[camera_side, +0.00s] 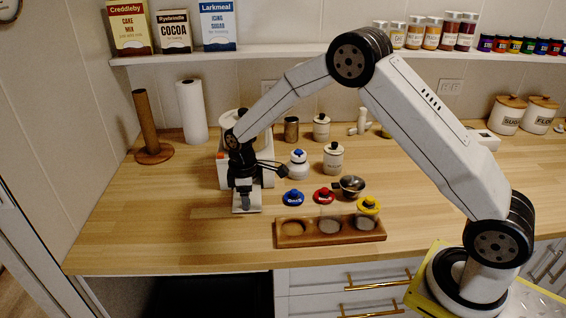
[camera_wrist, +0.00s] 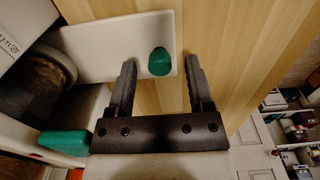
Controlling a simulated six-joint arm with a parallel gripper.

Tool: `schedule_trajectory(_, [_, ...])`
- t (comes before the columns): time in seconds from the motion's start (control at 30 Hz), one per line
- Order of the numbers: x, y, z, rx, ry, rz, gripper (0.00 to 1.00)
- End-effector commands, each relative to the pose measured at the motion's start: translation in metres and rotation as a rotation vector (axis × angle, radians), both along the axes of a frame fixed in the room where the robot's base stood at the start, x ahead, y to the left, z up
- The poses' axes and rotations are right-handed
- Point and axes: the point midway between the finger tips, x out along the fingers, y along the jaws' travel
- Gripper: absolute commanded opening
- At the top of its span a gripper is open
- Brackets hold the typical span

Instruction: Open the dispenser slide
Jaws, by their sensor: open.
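The dispenser (camera_side: 224,172) is a white box on the counter at left centre in the side view, partly hidden behind my arm. In the wrist view, its white slide plate (camera_wrist: 110,50) extends out over the wooden counter, with a green knob (camera_wrist: 160,62) near its outer end. My gripper (camera_wrist: 159,66) is open, with one fingertip on each side of the knob and visible gaps to both. In the side view, my gripper (camera_side: 244,186) points down over the white plate (camera_side: 247,208) in front of the dispenser; the knob is hidden there.
A second green part (camera_wrist: 64,142) shows at the dispenser in the wrist view. A wooden rack (camera_side: 290,238) with jars, a blue lid (camera_side: 293,198) and a metal bowl (camera_side: 352,186) stand to the right. The counter's front left is clear.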

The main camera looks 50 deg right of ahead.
Motion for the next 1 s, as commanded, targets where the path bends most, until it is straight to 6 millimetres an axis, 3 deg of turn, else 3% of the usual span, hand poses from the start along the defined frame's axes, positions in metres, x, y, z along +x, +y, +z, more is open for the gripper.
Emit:
schedule_trajectory(0.37, [-0.0001, 0.0, -0.0048, 0.0, 0.0, 0.0, 0.67])
schedule_trajectory(0.5, [-0.0001, 0.0, -0.0046, 0.0, 0.0, 0.0, 0.25])
schedule_trajectory(0.6, [-0.0001, 0.0001, -0.0045, 0.0, 0.0, 0.0, 0.0])
schedule_trajectory(1.0, [0.0, 0.0, -0.0042, 0.0, 0.0, 0.0, 0.0])
